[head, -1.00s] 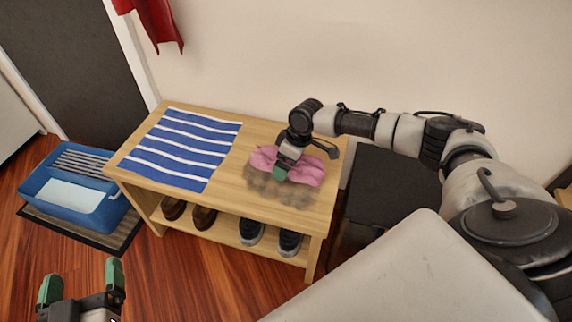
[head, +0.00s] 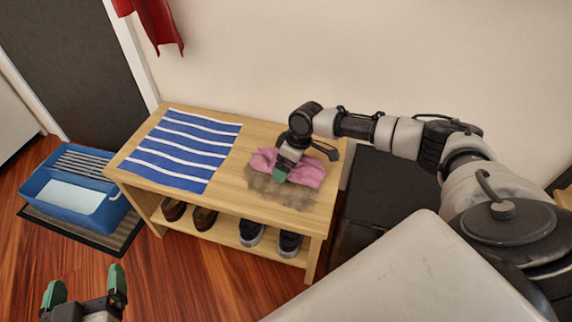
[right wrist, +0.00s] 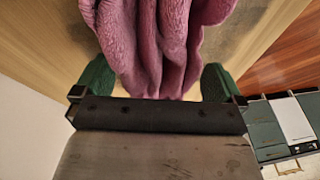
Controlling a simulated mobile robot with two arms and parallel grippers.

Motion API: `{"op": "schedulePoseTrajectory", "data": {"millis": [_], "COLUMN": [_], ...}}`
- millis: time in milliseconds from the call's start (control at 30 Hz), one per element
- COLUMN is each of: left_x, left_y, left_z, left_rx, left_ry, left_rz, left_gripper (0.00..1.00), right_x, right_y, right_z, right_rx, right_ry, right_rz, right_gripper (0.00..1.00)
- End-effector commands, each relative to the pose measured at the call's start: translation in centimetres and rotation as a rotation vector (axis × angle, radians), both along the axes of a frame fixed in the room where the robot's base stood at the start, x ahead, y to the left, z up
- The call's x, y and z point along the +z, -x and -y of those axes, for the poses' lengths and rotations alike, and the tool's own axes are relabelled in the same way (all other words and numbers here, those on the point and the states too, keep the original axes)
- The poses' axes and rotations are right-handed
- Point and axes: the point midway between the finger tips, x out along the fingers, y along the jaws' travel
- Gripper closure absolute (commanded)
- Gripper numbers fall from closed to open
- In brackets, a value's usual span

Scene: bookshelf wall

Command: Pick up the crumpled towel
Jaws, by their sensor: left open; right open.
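The crumpled pink towel (head: 308,171) lies on the right part of the wooden bench (head: 232,215), on a dark smudged patch. In the right wrist view the towel (right wrist: 160,45) fills the top middle, with folds between the green fingertips. My right gripper (head: 281,178) is down at the towel from above; the wrist view shows its fingers (right wrist: 158,82) apart, one on each side of the folds. My left gripper (head: 86,284) is open and empty, low at the left, away from the bench. The right gripper hides part of the towel.
A blue and white striped cloth (head: 183,147) lies flat on the bench's left half. Shoes (head: 252,231) stand on the lower shelf. A blue bin (head: 75,198) on a mat is left of the bench. A dark low table (head: 385,185) stands to the right.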

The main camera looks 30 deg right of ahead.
Motion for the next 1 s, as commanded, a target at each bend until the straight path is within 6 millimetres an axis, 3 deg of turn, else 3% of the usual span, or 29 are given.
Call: {"op": "schedulePoseTrajectory", "data": {"millis": [533, 833, 1000], "left_x": [-0.71, -0.68, -0.67], "left_y": [0.23, 0.23, 0.23], "left_z": [-0.14, -0.15, -0.14], "left_rx": [0.002, 0.002, 0.002], "left_ry": [-0.013, -0.013, -0.012], "left_rz": [-0.057, -0.055, -0.054], "left_gripper": [0.10, 0.10, 0.10], "right_x": [-0.21, -0.24, -0.24], "right_y": [0.02, 0.04, 0.04], "right_z": [-0.01, 0.00, 0.00], "right_rx": [0.000, 0.000, 0.000], "right_ry": [0.000, 0.001, 0.001], "right_rz": [0.000, -0.001, -0.001], "right_gripper": [0.02, 0.47, 0.48]}}
